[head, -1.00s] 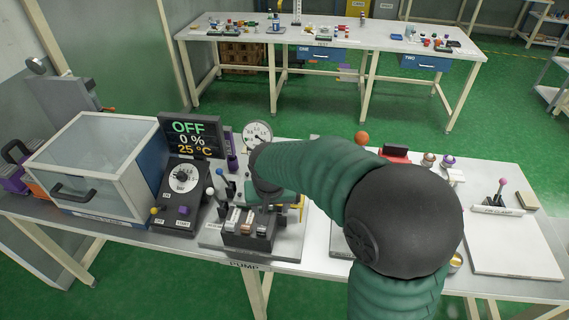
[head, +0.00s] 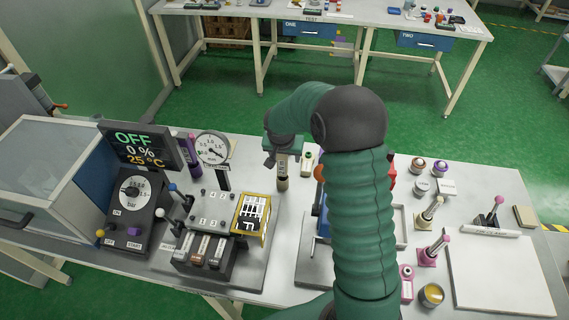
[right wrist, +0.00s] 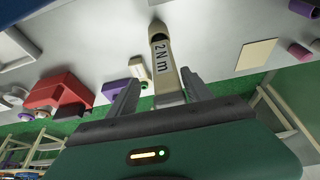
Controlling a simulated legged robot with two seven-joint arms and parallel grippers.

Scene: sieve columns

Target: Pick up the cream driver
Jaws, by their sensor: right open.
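The cream driver (head: 282,172) stands upright near the back of the bench, below my right gripper (head: 284,150). In the right wrist view the cream driver (right wrist: 166,67) carries a "2 Nm" label and lies between the two fingers of my right gripper (right wrist: 160,88). The fingers are open, with one on each side of it. I cannot tell whether either finger touches it. In the head view the gripper covers the driver's upper part. My left gripper is not in view.
A small cream and green item (head: 308,160) is close on the right. My arm hides part of the bench.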

